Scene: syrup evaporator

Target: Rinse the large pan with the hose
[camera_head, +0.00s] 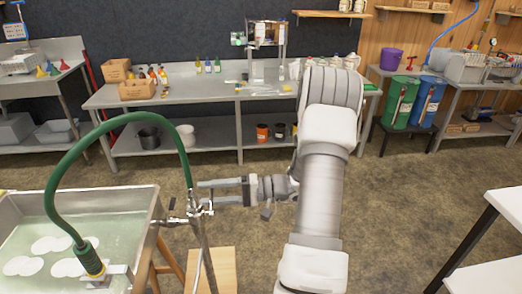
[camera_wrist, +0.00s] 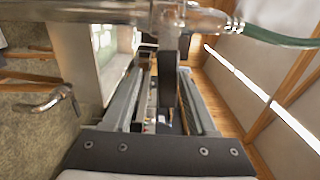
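The large pan (camera_head: 154,212) is a metal basin at the lower left, holding greenish liquid with several white round patches. The green hose (camera_head: 108,125) arcs over it, its end with a yellow ring (camera_head: 93,262) resting at a bracket near the pan's front. The other end meets a metal valve fitting (camera_head: 197,212) on a stand right of the pan. The hose also shows in the wrist view (camera_wrist: 270,37). My gripper (camera_head: 205,193) points left at the fitting, fingers apart. In the wrist view, a dark lever-like part (camera_wrist: 168,80) lies between my fingers (camera_wrist: 160,88); contact is unclear.
A small wooden stool (camera_head: 222,262) stands below the fitting. A long metal workbench (camera_head: 215,92) with bottles and boxes runs along the back. Green (camera_head: 400,103) and blue (camera_head: 428,100) bins stand at the right. A white table (camera_head: 508,205) is at the right edge. The middle floor is open.

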